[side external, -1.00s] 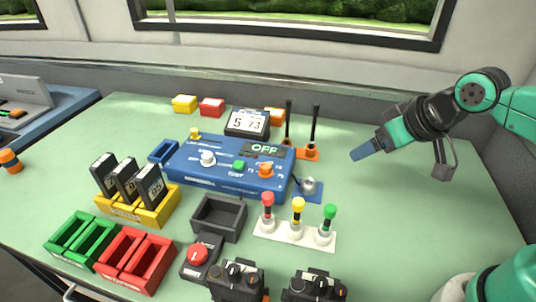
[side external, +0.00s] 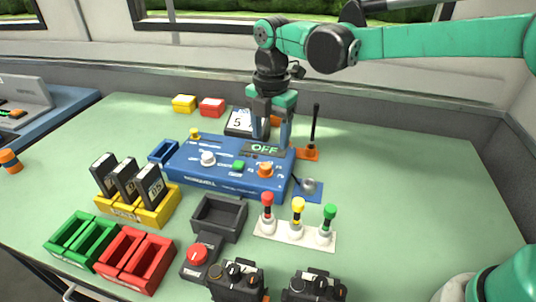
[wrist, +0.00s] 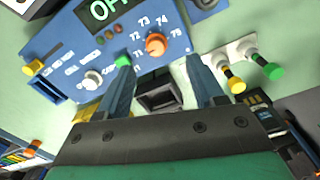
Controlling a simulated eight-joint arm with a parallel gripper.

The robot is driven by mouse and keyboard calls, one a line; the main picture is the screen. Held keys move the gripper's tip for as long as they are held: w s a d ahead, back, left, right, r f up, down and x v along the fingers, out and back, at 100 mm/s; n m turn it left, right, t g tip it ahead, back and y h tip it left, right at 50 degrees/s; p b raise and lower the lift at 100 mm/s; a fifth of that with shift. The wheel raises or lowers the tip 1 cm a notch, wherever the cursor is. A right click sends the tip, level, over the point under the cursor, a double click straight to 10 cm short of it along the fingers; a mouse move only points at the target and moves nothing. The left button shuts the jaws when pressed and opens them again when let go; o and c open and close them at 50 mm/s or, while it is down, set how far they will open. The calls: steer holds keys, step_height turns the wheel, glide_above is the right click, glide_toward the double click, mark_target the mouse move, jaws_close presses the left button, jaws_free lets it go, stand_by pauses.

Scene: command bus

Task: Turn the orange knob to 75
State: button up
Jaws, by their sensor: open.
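The orange knob (side external: 265,169) sits at the right end of the blue control panel (side external: 190,168), below a display reading OFF. In the wrist view the orange knob (wrist: 156,44) has the numbers 71 to 75 around it, with 75 at its right. Which number it points to is too small to tell. My gripper (side external: 271,146) points down over the panel's back right part, fingers apart and empty. In the wrist view my gripper (wrist: 160,68) shows its two fingers on either side below the knob, not touching it.
A white knob (side external: 208,158) and a green button (side external: 239,165) share the panel. Red, yellow and green plungers stand on a white base (side external: 294,235) in front. The right side of the table is clear.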

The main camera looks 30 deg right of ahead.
mark_target(265, 165)
steer(key=shift+w+a+f+n, duration=0.25)
steer(key=shift+a+f+n, duration=0.35)
steer(key=shift+n, duration=0.3)
steer(key=shift+d+f, duration=0.15)
steer(key=shift+f, duration=2.65)
jaws_close()
